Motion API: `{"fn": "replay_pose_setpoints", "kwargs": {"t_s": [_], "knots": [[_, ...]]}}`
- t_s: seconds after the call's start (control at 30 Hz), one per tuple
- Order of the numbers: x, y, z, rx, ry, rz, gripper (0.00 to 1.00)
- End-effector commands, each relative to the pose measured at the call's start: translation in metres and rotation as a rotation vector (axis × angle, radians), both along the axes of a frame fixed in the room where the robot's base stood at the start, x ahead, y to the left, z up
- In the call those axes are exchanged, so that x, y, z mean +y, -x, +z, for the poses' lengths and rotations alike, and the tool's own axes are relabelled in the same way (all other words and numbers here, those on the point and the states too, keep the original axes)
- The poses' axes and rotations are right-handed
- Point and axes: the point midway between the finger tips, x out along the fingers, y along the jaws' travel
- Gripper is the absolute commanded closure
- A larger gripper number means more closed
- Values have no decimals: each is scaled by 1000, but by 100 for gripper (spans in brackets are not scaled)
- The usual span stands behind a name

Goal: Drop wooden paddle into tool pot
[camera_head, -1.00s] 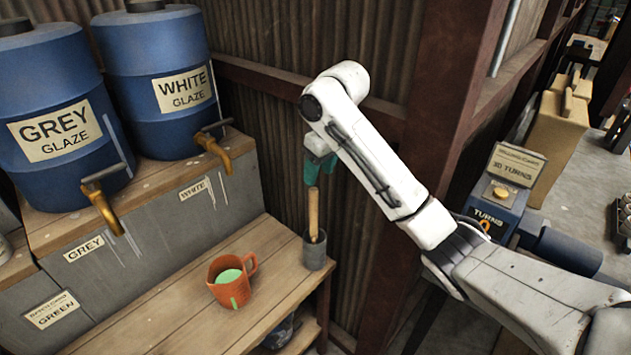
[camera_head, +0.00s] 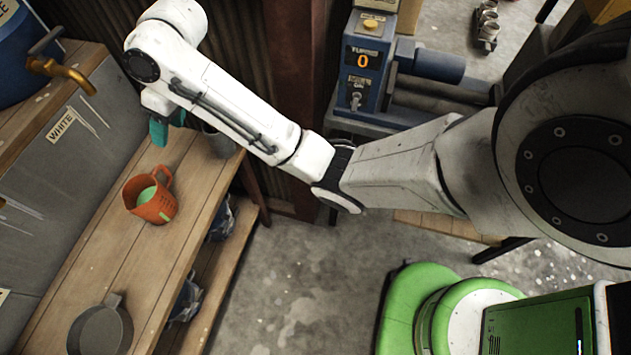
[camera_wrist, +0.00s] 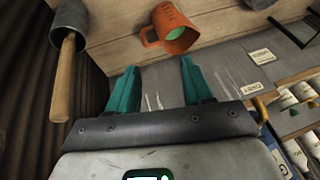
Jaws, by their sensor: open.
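The wooden paddle (camera_wrist: 64,80) stands with one end inside the grey tool pot (camera_wrist: 70,14) at the upper left of the wrist view, its handle sticking out. The pot also shows in the head view (camera_head: 222,146), partly behind my arm; the paddle is hidden there. My gripper (camera_wrist: 159,66) has teal fingers, spread open and empty, to the right of the paddle and apart from it. In the head view, my gripper (camera_head: 158,131) is above the bench, left of the pot.
An orange jug (camera_head: 150,203) with green contents stands on the wooden bench (camera_head: 135,255), near my gripper. A dark round pan (camera_head: 100,328) sits at the bench's near end. A brass tap (camera_head: 66,72) juts out at upper left. A blue machine (camera_head: 366,62) stands behind my arm.

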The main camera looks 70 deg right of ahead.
Motion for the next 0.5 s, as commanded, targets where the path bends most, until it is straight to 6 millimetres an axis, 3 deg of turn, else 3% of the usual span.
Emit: {"fn": "replay_pose_setpoints", "kwargs": {"t_s": [0.03,0.1,0.23,0.37,0.5], "knots": [[22,14,-20,8,-31,1,49],[41,33,-43,17,-51,-10,49],[67,80,-86,57,-64,-37,49],[78,140,-126,117,-32,-66,49],[71,211,-157,192,47,-88,49]]}}
